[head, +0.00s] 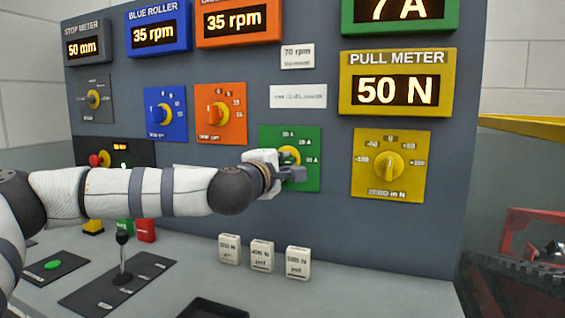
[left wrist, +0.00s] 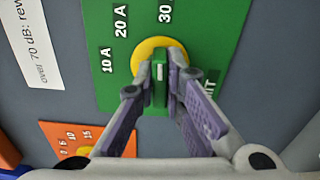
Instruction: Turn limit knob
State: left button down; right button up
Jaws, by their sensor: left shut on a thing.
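The limit knob has a yellow round base (left wrist: 143,52) and a narrow green grip bar (left wrist: 160,92). It sits on a green plate (head: 305,140) marked 10 A, 20 A and 30 A, with part of the word LIMIT showing in the left wrist view. My left gripper (head: 294,172) is at this plate and covers much of the knob in the head view. In the left wrist view its fingers (left wrist: 163,78) are shut on the bar, one on each side. The green display (head: 399,12) above reads 7 A. My right gripper is not in view.
A yellow knob plate (head: 391,187) is to the right, under a pull meter (head: 396,84) reading 50 N. Orange (head: 221,112) and blue (head: 166,112) knob plates are to the left. Several labelled blocks, including a white one (head: 262,255), and a lever (head: 122,255) stand on the desk below.

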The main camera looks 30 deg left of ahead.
pick_arm(q)
jog(key=n, duration=0.8)
jog(key=shift+f, duration=0.1)
jog(key=n+b, duration=0.2)
jog(key=n, duration=0.3)
jog(key=shift+n+b, duration=0.55)
jog(key=shift+n, duration=1.15)
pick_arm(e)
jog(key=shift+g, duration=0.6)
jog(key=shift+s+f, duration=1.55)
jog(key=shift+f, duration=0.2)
pick_arm(q)
jog(key=shift+n, duration=0.3)
jog(key=c, duration=1.7)
grip_release()
